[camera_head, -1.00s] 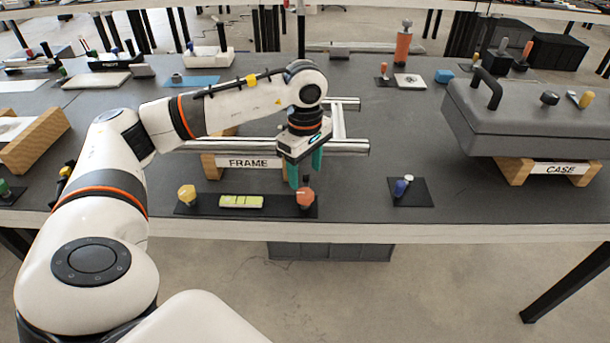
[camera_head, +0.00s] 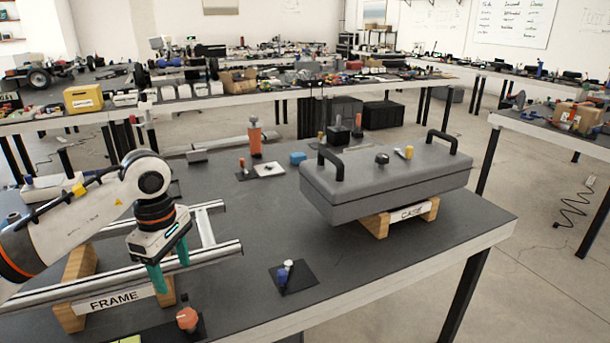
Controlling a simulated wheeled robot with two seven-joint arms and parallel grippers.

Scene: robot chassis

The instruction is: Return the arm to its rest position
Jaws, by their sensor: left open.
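My left arm comes in from the left edge. I cannot tell whether the fingers touch a tube. An orange-topped knob (camera_head: 187,318) stands on a dark pad just below and right of the fingers. My right gripper is not in view.
A grey case (camera_head: 385,185) with black handles sits on wooden blocks to the right. A small dark pad (camera_head: 293,277) holds a blue and white piece. An orange cylinder (camera_head: 255,138) stands farther back. The table's right end is bare, with open floor beyond.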

